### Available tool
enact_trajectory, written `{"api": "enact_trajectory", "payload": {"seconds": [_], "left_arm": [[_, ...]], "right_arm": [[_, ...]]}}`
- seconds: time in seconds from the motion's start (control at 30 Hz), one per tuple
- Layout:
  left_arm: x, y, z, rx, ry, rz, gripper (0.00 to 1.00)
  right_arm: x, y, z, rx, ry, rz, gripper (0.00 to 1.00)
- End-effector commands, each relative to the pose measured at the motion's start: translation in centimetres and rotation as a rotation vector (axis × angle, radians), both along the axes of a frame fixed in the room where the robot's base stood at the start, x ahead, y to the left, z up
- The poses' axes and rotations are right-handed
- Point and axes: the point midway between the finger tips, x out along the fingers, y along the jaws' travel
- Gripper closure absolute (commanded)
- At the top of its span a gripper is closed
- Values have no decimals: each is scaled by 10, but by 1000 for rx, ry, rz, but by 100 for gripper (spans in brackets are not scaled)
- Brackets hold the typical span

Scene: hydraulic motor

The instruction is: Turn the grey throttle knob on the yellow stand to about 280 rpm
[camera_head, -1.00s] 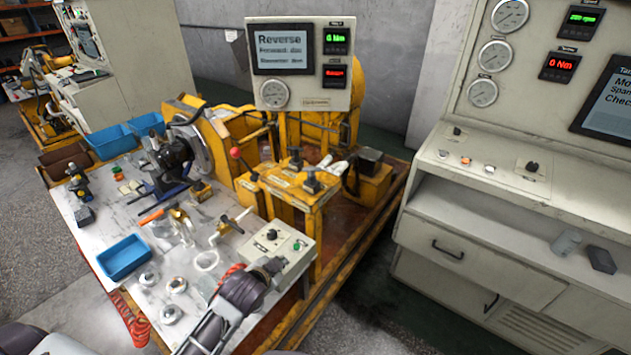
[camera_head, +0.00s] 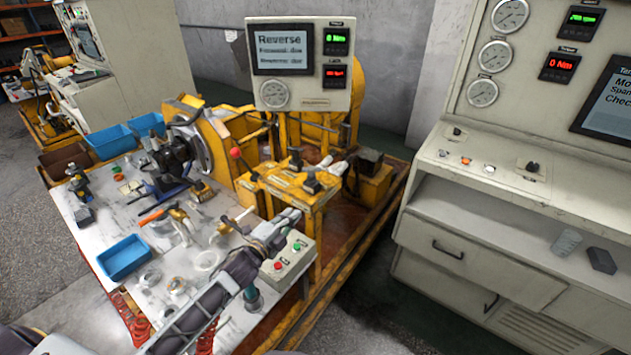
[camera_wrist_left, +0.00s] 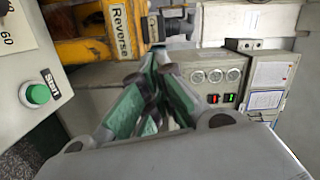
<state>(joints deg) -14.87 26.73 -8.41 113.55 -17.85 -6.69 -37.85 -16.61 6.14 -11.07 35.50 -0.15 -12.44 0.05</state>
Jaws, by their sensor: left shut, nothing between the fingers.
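The yellow stand (camera_head: 315,205) is in the middle of the head view. Two dark grey control handles stand on its top, one at the back (camera_head: 295,158) and one nearer the front (camera_head: 312,183). I cannot tell which is the throttle knob. My left gripper (camera_head: 292,215) is shut and empty, above the control box in front of the stand and apart from both handles. In the left wrist view its green fingers (camera_wrist_left: 157,60) meet just below a "Reverse" label (camera_wrist_left: 121,28) on yellow metal. My right gripper is out of view.
The pale control box (camera_head: 290,262) carries red and green buttons; the green Start button (camera_wrist_left: 38,94) shows at left in the wrist view. A red-tipped lever (camera_head: 236,153) stands left of the stand. The display panel (camera_head: 300,90) reads "Reverse". A grey console (camera_head: 480,190) is at right.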

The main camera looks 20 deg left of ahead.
Motion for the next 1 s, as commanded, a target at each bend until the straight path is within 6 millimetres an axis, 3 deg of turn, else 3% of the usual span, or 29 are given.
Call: {"api": "enact_trajectory", "payload": {"seconds": [0.4,1.0], "left_arm": [[10,-7,24,238,-250,-189,100],[11,-9,27,259,-275,-207,100]], "right_arm": [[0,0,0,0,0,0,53],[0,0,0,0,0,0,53]]}}
